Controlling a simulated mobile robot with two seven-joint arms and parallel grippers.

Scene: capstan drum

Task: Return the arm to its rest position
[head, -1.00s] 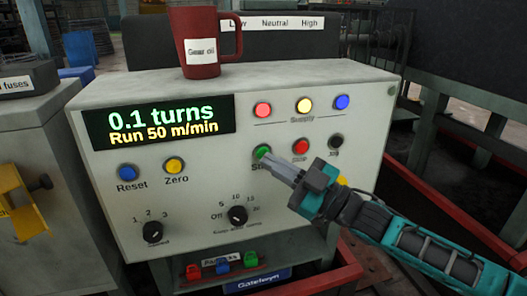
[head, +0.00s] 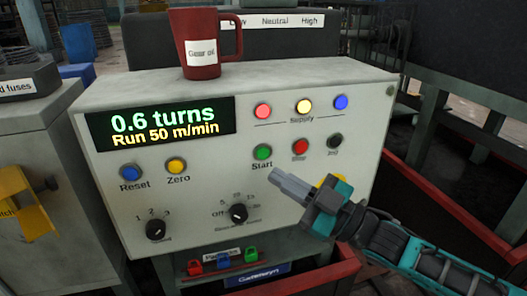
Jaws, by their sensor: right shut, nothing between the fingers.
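My right gripper (head: 277,178) is shut and empty. It is in front of the control box (head: 200,240), below the green Start button (head: 263,152) and apart from it. My right arm comes in from the lower right. The display (head: 160,130) reads "0.6 turns" and "Run 50 m/min". The red stop button (head: 300,146) and a dark button (head: 334,141) sit right of Start. My left gripper is not in view.
A red mug (head: 203,60) labelled "Gear oil" stands on top of the box. Blue Reset (head: 130,172) and yellow Zero (head: 176,166) buttons and two black knobs are on the panel. Red rails (head: 440,215) run at the right. A yellow part (head: 22,205) is at the left.

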